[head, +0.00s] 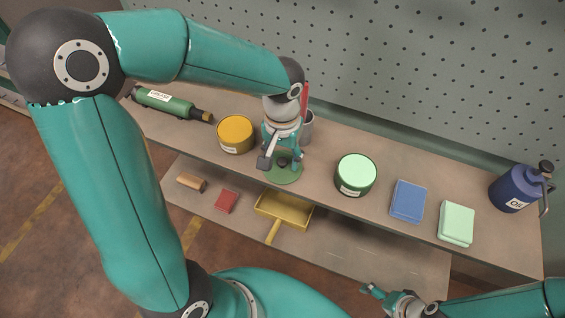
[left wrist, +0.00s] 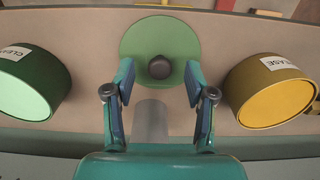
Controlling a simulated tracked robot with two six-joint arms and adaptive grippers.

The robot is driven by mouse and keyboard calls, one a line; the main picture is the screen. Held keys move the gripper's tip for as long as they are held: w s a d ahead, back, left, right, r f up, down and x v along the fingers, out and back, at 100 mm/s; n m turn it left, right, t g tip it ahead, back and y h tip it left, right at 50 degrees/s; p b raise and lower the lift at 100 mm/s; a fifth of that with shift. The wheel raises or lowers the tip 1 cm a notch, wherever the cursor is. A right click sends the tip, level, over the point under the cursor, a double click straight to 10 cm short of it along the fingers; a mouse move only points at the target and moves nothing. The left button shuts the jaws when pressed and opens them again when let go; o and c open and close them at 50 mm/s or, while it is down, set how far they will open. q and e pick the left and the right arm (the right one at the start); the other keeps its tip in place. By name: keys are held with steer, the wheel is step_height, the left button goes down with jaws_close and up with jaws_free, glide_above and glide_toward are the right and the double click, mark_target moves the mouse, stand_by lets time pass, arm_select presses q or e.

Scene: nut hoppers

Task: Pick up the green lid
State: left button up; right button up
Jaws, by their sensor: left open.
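The green lid (head: 287,177) is a flat round disc with a dark knob (left wrist: 159,67) in its middle. It lies on the bench between the yellow tin and the green tin. My left gripper (head: 281,161) is right at the lid, pointing down. In the left wrist view its open fingers (left wrist: 159,72) stand on either side of the knob, apart from it, with nothing held. My right gripper (head: 402,300) is low at the front right, away from the lid; its jaw opening is unclear.
The yellow tin (head: 235,135) and green tin (head: 355,175) flank the lid. A grey cup (head: 307,128) stands close behind. Blue box (head: 408,201), pale green box (head: 456,224) and oil can (head: 513,189) are at right. A yellow dustpan (head: 283,211) lies on the lower shelf.

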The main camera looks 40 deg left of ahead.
arm_select(q)
steer(key=shift+f, duration=0.75)
jaws_close()
steer(key=shift+r, duration=0.15)
